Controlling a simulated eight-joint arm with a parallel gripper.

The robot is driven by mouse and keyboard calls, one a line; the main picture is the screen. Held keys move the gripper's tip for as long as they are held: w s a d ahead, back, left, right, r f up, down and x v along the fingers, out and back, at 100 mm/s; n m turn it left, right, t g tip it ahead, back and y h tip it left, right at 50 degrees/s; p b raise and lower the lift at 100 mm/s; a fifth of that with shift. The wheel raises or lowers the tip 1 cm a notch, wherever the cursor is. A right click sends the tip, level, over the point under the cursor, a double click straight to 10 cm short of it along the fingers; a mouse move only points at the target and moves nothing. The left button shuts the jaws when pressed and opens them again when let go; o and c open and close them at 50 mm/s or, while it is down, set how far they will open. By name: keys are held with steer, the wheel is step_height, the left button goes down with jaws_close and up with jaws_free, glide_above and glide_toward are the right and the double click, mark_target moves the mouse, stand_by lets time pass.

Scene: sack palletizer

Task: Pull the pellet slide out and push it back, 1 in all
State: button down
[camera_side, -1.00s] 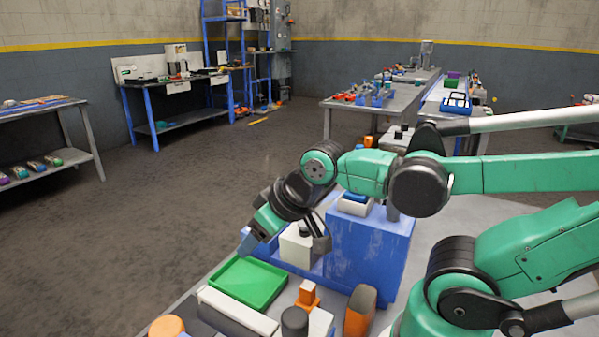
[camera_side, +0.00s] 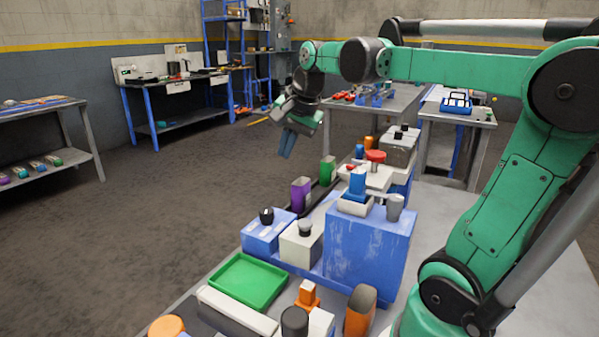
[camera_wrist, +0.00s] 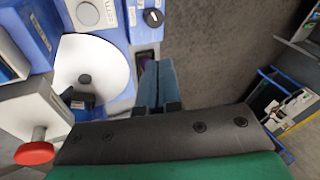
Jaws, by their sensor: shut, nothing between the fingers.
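I cannot tell for certain which part is the pellet slide. My gripper (camera_side: 286,152) is shut and empty, high above the far end of the bench, fingers pointing down. In the wrist view its blue fingers (camera_wrist: 158,72) lie together over a dark tray, beside a white round dish (camera_wrist: 100,65) with a dark piece at its lower left.
A red knob (camera_wrist: 34,152) on a white-grey block shows in the wrist view. A green tray (camera_side: 247,281), a purple block (camera_side: 300,194) and a green block (camera_side: 327,170) line the bench.

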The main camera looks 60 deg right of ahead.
steer(key=s+d+r+m+g, duration=0.1)
steer(key=s+d+r+m, duration=0.1)
steer(key=d+m, duration=0.5)
steer(key=s+d+r+m+g, duration=0.1)
steer(key=s+d+r+m, duration=0.1)
steer(key=d+m, duration=0.5)
steer(key=m, duration=0.8)
glide_toward(365, 161)
steer(key=shift+y, duration=0.4)
steer(key=x, duration=0.5)
steer(key=shift+d+f, duration=0.2)
steer(key=shift+d, duration=0.1)
steer(key=shift+w, duration=2.25)
steer(key=shift+r, duration=0.15)
